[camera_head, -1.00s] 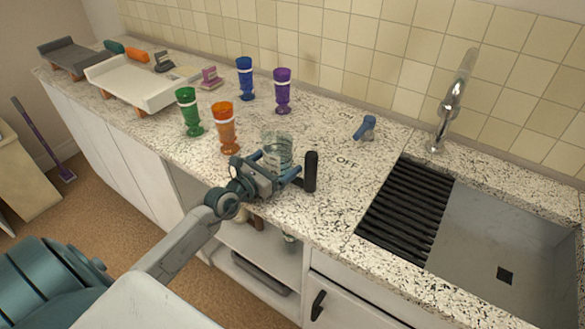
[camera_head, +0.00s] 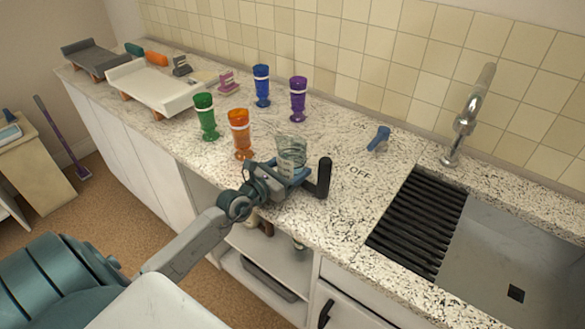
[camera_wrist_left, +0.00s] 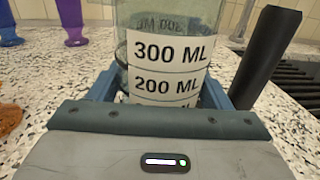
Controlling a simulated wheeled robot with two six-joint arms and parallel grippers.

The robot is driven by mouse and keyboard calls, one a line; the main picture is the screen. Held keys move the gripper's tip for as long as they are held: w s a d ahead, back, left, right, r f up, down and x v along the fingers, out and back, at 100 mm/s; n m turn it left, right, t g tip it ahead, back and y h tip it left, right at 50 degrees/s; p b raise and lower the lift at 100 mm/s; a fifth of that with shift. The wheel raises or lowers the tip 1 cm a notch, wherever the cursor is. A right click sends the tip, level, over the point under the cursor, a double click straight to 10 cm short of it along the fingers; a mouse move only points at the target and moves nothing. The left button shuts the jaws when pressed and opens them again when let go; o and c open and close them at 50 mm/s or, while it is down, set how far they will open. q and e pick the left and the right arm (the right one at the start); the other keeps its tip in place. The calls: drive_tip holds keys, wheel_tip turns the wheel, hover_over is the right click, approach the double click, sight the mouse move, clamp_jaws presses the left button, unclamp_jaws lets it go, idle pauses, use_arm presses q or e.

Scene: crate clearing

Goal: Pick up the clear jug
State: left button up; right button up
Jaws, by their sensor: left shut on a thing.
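The clear jug (camera_head: 291,150) is upright near the front edge of the counter, with a black handle on its right side. My left gripper (camera_head: 285,174) is shut around the jug's body from the front. In the left wrist view the jug (camera_wrist_left: 170,45), marked 300 ML and 200 ML, is between the blue fingers, with the black handle at its right. The jug's base is hidden, so I cannot tell whether it touches the counter. My right gripper is not in view.
An orange goblet (camera_head: 240,136) and a green goblet (camera_head: 205,118) stand left of the jug. Blue (camera_head: 262,88) and purple (camera_head: 298,100) goblets stand behind. A blue lever (camera_head: 379,140) and a sink (camera_head: 490,245) with a black rack (camera_head: 418,222) are to the right.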

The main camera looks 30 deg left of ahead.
sight(291, 166)
use_arm(q)
wheel_tip(291, 166, up, 3)
drive_tip(key=shift+f+p, duration=0.1)
drive_tip(key=shift+p, duration=0.8)
drive_tip(key=s+p, duration=0.1)
drive_tip(key=s, duration=0.1)
drive_tip(key=s+p, duration=0.2)
drive_tip(key=s, duration=0.1)
drive_tip(key=s+d+r+p, duration=0.1)
drive_tip(key=s, duration=0.1)
drive_tip(key=shift+s, duration=0.3)
drive_tip(key=s+d+p, duration=0.1)
drive_tip(key=s+p, duration=0.1)
drive_tip(key=s, duration=0.6)
drive_tip(key=shift+d, duration=0.2)
